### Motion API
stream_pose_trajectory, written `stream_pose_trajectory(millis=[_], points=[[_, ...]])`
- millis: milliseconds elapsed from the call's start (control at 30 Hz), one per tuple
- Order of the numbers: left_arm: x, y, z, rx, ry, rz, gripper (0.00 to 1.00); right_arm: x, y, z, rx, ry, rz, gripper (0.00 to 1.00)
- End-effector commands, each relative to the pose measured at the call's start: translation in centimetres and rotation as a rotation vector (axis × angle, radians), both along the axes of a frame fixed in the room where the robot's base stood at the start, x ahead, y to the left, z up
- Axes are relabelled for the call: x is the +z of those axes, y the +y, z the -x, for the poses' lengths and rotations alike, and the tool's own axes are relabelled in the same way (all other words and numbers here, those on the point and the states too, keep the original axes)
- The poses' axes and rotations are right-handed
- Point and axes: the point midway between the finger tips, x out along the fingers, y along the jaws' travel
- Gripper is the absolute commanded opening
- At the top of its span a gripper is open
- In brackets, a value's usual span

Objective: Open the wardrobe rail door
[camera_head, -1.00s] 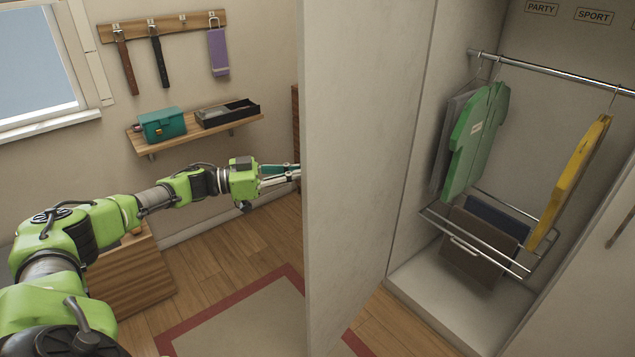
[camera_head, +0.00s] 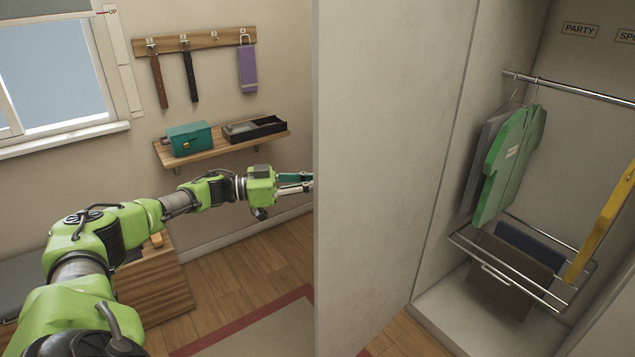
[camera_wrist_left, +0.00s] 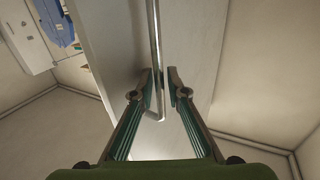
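The wardrobe rail door (camera_head: 385,170) stands swung wide open, its pale panel filling the middle of the head view. The rail (camera_head: 570,88) inside shows to its right. My left gripper (camera_head: 312,182) is at the door's left edge in the head view, its fingertips partly hidden behind the panel. In the left wrist view, my left gripper (camera_wrist_left: 161,72) has its two fingers on either side of the metal bar handle (camera_wrist_left: 154,35) of the door. A small gap shows between the fingers, and they do not look clamped on the bar. My right gripper is not in view.
A green garment (camera_head: 508,165) and a yellow one (camera_head: 608,225) hang in the wardrobe above a wire rack (camera_head: 520,270). A wall shelf (camera_head: 222,149) holds a teal box (camera_head: 189,138) and a black tray. A wooden cabinet (camera_head: 160,285) stands by my left arm. Floor is clear near the door.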

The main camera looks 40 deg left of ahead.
Motion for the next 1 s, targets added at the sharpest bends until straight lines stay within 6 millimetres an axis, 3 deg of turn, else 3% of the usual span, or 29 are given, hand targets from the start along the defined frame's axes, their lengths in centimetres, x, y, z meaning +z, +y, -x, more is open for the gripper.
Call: stream_pose_trajectory(millis=[367,800,1000], points=[[-0.1,0.6,0.6,0.001,0.001,0.000,0.14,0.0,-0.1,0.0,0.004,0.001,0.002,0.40],[-0.1,6.3,6.9,0.001,0.003,-0.003,0.14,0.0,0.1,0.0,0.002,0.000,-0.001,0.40],[-0.1,7.7,8.5,-0.001,0.002,0.001,0.14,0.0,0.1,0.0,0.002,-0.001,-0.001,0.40]])
